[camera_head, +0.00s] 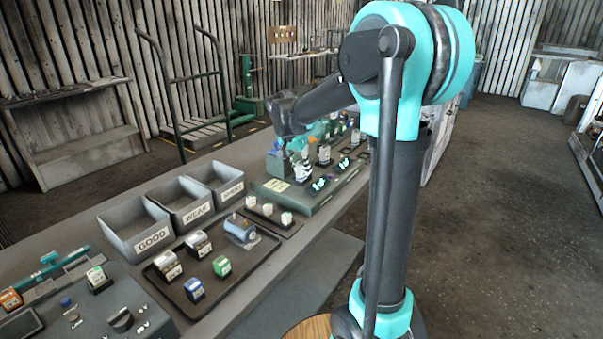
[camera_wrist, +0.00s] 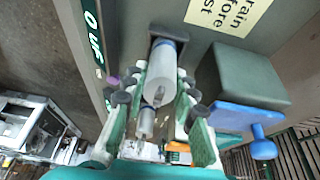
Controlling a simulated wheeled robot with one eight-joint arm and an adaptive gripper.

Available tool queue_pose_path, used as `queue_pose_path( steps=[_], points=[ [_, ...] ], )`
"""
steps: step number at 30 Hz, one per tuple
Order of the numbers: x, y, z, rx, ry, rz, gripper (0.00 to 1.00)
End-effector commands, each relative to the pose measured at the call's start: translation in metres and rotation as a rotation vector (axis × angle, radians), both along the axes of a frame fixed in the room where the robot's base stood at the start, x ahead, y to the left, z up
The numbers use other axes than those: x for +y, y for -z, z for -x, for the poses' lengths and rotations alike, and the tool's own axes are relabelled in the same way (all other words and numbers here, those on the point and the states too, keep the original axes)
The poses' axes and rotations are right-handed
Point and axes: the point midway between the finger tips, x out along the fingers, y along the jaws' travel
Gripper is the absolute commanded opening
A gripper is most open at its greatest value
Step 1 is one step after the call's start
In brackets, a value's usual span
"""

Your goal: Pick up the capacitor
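A white cylindrical capacitor (camera_wrist: 162,78) stands out from a dark holder in the wrist view. My gripper (camera_wrist: 164,78) has its green fingers on either side of it. Only a very small gap, if any, lies between the fingers and the cylinder, so I cannot tell whether they grip it. In the head view my gripper (camera_head: 302,160) is low over the green test unit (camera_head: 310,203), beside a white cylinder with dark markings (camera_head: 302,175). My arm hides part of that area. A second white cylinder (camera_wrist: 146,122) shows between the fingers, farther off.
A dark block with a blue lever (camera_wrist: 245,85) stands close to the right finger. Bins labelled GOOD (camera_head: 135,228), WEAK (camera_head: 182,203) and SPENT (camera_head: 217,180) sit on the bench. A tray (camera_head: 258,258) holds several small parts. Other upright parts (camera_head: 324,153) stand nearby.

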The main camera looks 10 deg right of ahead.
Motion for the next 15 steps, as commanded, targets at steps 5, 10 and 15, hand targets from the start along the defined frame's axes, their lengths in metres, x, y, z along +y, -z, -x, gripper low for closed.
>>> queue_pose_path(
  steps=[5, 10, 15],
  points=[
    [0.000, 0.000, 0.000, 0.000, 0.000, 0.000, 0.07],
    [0.000, -0.001, 0.000, 0.000, 0.000, 0.000, 0.07],
    [0.000, -0.010, 0.000, 0.000, 0.000, 0.000, 0.07]
  ],
)
